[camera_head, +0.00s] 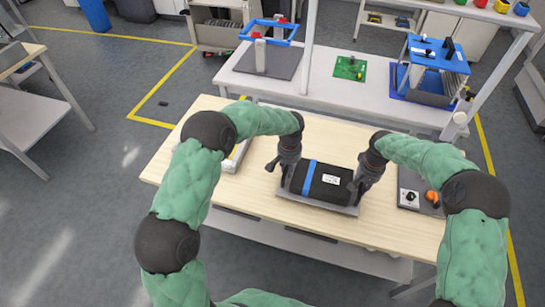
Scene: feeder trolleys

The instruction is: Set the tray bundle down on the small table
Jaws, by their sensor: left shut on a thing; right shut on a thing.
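The tray bundle (303,178) is a black block with a blue strap and a white label, lying on a thin grey tray (322,204). It is level, over the front half of the small table (200,115), which has a pale wooden top. I cannot tell whether the tray touches the tabletop. My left gripper (280,172) is shut on the bundle's left end. My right gripper (358,190) is shut on its right end. The fingertips are partly hidden by the gripper bodies.
On the tabletop, a grey board (412,200) with a black knob and an orange part lies to the right. A whitish tray (238,155) lies to the left, partly behind my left arm. A white bench (320,90) with fixtures stands behind. Bare wood shows around the bundle.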

